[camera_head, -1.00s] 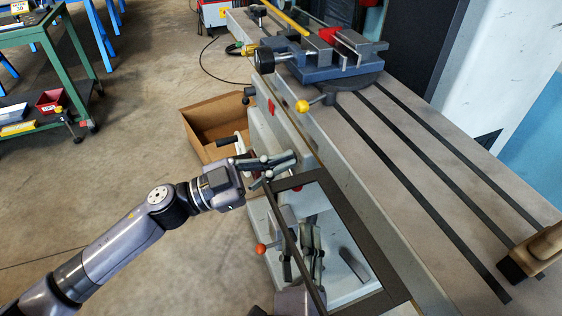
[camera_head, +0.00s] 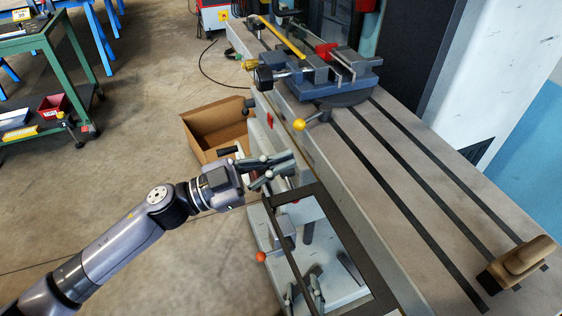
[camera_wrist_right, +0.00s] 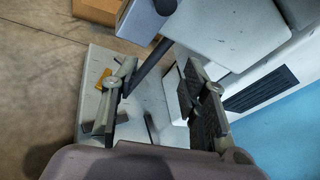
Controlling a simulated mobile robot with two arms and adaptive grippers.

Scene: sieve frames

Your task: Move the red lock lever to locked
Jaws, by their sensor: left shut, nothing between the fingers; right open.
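A small red piece (camera_head: 270,120) shows on the side of the grey machine table, beyond my left gripper. I cannot tell whether it is the lock lever or which way it is set. My left gripper (camera_head: 284,168) is shut and empty beside the table's side, near a dark-handled crank (camera_head: 228,151). An orange-red ball knob (camera_head: 260,256) sits lower, left of the machine's lower part. My right gripper (camera_head: 305,297) is open and empty at the bottom of the head view, right of that knob. Its spread fingers also show in the right wrist view (camera_wrist_right: 162,92).
The slotted machine table (camera_head: 375,170) carries a blue vise (camera_head: 335,84) with a red block (camera_head: 326,50) and a wooden-handled tool (camera_head: 515,264). A dark frame (camera_head: 335,235) stands beside my grippers. A cardboard box (camera_head: 215,128) lies on the floor, which is otherwise clear nearby.

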